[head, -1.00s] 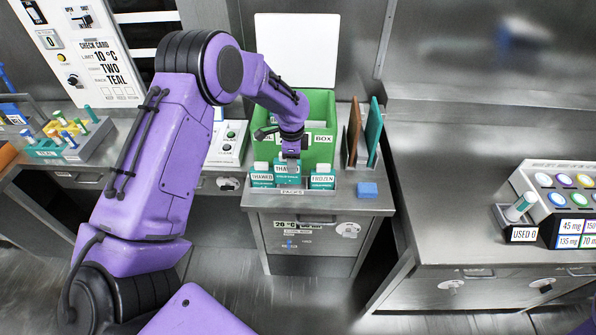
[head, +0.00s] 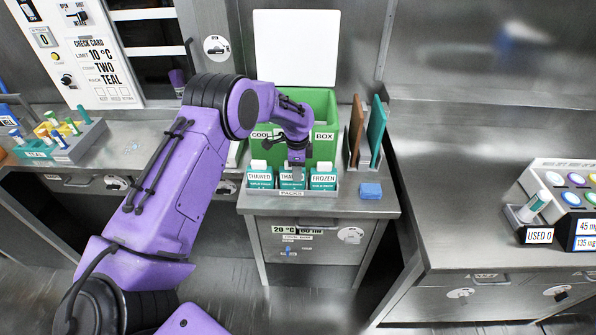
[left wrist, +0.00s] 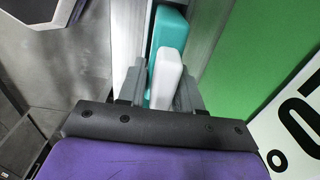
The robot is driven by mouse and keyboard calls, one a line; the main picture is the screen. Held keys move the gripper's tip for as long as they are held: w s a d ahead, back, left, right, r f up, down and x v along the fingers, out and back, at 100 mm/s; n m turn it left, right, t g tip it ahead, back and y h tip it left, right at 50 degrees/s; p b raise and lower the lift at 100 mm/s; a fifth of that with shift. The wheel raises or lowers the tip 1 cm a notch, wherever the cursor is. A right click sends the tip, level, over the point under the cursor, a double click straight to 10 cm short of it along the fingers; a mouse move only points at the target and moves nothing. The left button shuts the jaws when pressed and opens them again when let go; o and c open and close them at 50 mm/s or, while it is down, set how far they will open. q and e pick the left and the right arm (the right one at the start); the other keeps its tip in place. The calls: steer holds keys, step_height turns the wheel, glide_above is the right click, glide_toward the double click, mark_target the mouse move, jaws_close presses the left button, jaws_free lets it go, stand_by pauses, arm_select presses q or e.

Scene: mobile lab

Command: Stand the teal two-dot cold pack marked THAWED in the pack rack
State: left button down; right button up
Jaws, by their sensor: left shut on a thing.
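The pack rack (head: 291,194), labelled PACKS, stands at the front of the middle counter. Three teal packs with white tops stand upright in a row there. The left one (head: 260,179) reads THAWED and the right one (head: 323,180) reads FROZEN. The middle pack (head: 291,184) shows a partly hidden label starting THA, level with its neighbours. My left gripper (head: 296,163) is shut on the middle pack's white top, which also shows between the fingers in the left wrist view (left wrist: 166,75). Dots cannot be made out. My right gripper is not in view.
A green cool box (head: 325,150) with its white lid raised stands just behind the rack. A tray of coloured caps (head: 575,190) sits on the right counter.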

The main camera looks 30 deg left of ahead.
arm_select(q)
steer(key=c, duration=0.8)
jaws_free()
steer(key=shift+f, duration=0.1)
steer(key=shift+o, duration=0.2)
step_height(320, 180, up, 12)
steer(key=b, duration=0.3)
steer(key=shift+f, duration=0.25)
steer(key=shift+r, duration=0.45)
